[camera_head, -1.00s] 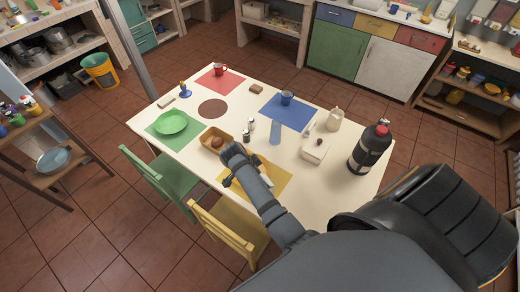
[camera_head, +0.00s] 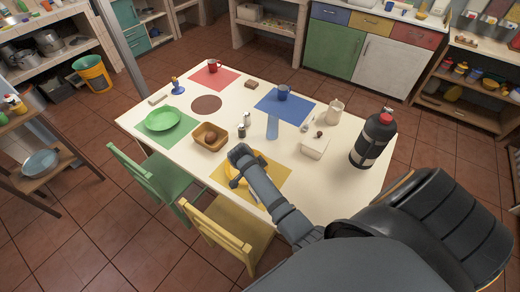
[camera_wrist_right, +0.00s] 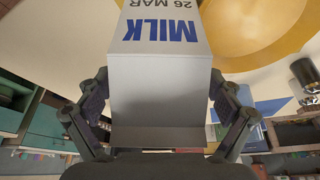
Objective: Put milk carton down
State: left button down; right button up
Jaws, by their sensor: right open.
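The milk carton (camera_wrist_right: 160,85) fills the middle of the right wrist view, white and grey with blue MILK lettering upside down. It stands between the two fingers of my right gripper (camera_wrist_right: 158,115), which are open on either side of it. In the head view my right gripper (camera_head: 240,165) is over the yellow plate and yellow mat; it hides the carton there. I cannot tell whether the carton rests on the surface. The yellow plate (camera_wrist_right: 258,30) also shows at the top of the wrist view. My left gripper is not in view.
On the table are a brown bowl (camera_head: 203,145), shakers (camera_head: 241,131), a blue cup (camera_head: 283,92), a pale blue tumbler (camera_head: 272,128), a white box (camera_head: 314,147) and a tall black bottle (camera_head: 373,140). A yellow chair (camera_head: 218,232) stands at the near edge. The front right corner is clear.

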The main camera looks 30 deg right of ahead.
jog(key=shift+s+r, duration=0.1)
jog(key=shift+r, duration=0.1)
jog(key=c, duration=1.9)
